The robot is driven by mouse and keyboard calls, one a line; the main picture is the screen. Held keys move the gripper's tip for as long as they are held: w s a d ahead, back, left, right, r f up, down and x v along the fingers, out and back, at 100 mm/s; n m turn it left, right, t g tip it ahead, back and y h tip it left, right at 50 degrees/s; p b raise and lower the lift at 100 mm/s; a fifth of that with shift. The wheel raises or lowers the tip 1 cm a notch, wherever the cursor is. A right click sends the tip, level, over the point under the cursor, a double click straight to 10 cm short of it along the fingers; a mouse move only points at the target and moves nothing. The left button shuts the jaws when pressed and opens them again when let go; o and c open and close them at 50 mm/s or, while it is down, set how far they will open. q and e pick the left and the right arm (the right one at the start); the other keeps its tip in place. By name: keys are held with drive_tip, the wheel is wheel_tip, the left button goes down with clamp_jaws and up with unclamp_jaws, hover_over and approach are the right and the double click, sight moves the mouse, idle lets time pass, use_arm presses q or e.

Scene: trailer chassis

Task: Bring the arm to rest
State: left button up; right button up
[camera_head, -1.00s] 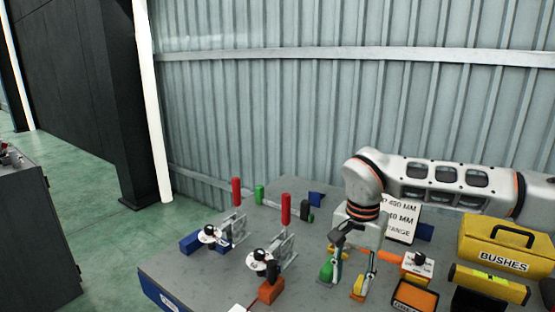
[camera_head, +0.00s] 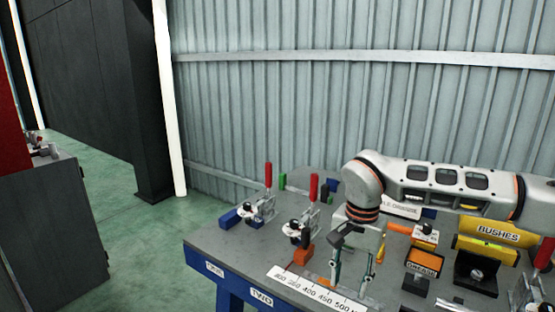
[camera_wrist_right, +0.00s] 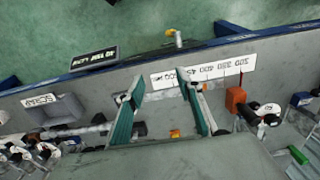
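My right arm (camera_head: 445,183) reaches in from the right above the workbench (camera_head: 232,246), bent down at the wrist. My right gripper (camera_head: 348,284) points down over the bench top, near the white number scale (camera_head: 312,290) at the front edge. In the right wrist view its two green-padded fingers (camera_wrist_right: 160,95) stand wide apart. Nothing is held between them. The scale (camera_wrist_right: 204,71) lies just beyond the fingertips there. My left gripper is not in view.
Two red-handled toggle clamps (camera_head: 267,190) (camera_head: 311,203) stand left of my gripper. An orange-faced grease block (camera_head: 424,262) and a yellow BUSHES box (camera_head: 497,234) stand to the right. Green floor (camera_head: 150,250) is clear left of the bench.

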drive_tip(key=s+a+f+m+g+y, duration=0.1)
drive_tip(key=s+a+f+g+y, duration=0.2)
drive_tip(key=s+a, duration=0.55)
drive_tip(key=s+a+f+m+g+y, duration=0.2)
drive_tip(key=s+a+y, duration=0.3)
drive_tip(key=a, duration=0.6)
drive_tip(key=s+a+r+m+t+y, duration=0.3)
drive_tip(key=a+r+m+y, duration=0.65)
drive_tip(key=m+y, duration=0.35)
drive_tip(key=w+d+f+m+t+h, duration=0.15)
drive_tip(key=w+d+m+t, duration=0.25)
drive_tip(key=m+t, duration=0.45)
drive_tip(key=w+d+f+m+t+h, duration=0.1)
drive_tip(key=w+d+f+m+t, duration=0.3)
drive_tip(key=m, duration=0.7)
drive_tip(key=w+d+f+m+t+h, duration=0.2)
drive_tip(key=d+f+m+t+h, duration=0.4)
drive_tip(key=d+f+m+h, duration=0.45)
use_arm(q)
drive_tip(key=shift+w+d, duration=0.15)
use_arm(e)
drive_tip(key=s+d+f+m+g+h, duration=0.2)
drive_tip(key=s+d+f+m, duration=0.5)
drive_tip(key=f, duration=0.4)
drive_tip(key=s+d+f+m+g+h, duration=0.3)
drive_tip(key=s+d+f+m, duration=0.5)
drive_tip(key=f, duration=0.3)
drive_tip(key=shift+s+g+h, duration=0.2)
drive_tip(key=shift+g+h, duration=0.1)
drive_tip(key=shift+g, duration=0.15)
